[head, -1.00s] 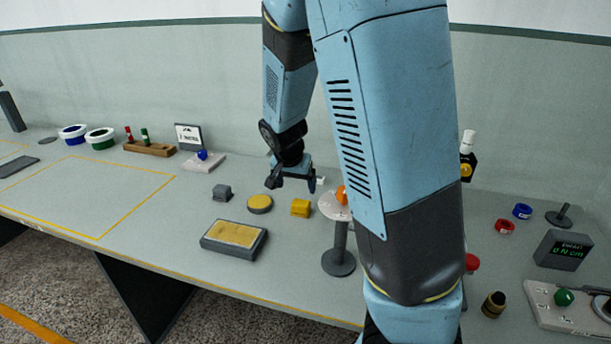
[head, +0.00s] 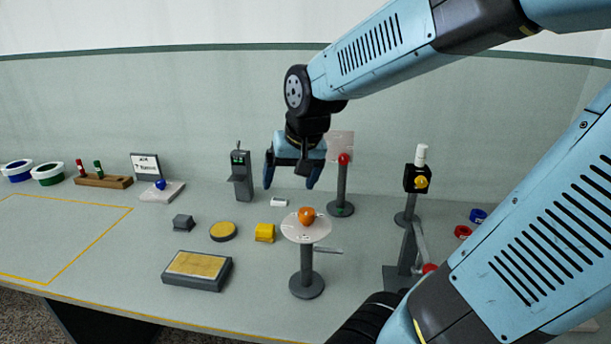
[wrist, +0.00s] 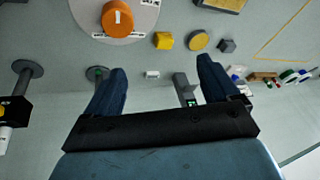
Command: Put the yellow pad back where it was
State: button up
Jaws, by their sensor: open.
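A small yellow block (head: 264,233), the likeliest yellow pad, sits on the bench left of a round stand (head: 306,232) with an orange knob. A round yellow-topped disc (head: 223,230) and a grey block (head: 182,222) lie to its left. My gripper (head: 291,180) is open and empty, pointing down above and behind the yellow block. In the wrist view, the block (wrist: 164,40) shows above and between my open fingers (wrist: 162,68), apart from them. The disc (wrist: 198,40) and grey block (wrist: 227,46) are beside it.
A dark tray with a yellow top (head: 197,265) lies in front. A grey post device (head: 241,173), a red-knobbed stand (head: 343,185) and a small white piece (head: 279,202) stand behind. A yellow-outlined area (head: 60,230) at left is bare.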

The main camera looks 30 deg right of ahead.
jog(key=s+a+r+n, duration=0.1)
jog(key=s+r, duration=0.1)
jog(key=s, duration=0.3)
jog(key=s+r+n+t+h, duration=0.1)
jog(key=s+r, duration=0.2)
jog(key=s, duration=0.2)
jog(key=shift+a+r+n, duration=0.2)
jog(key=shift+a+n, duration=0.15)
jog(key=shift+n, duration=0.05)
dwell(0.5)
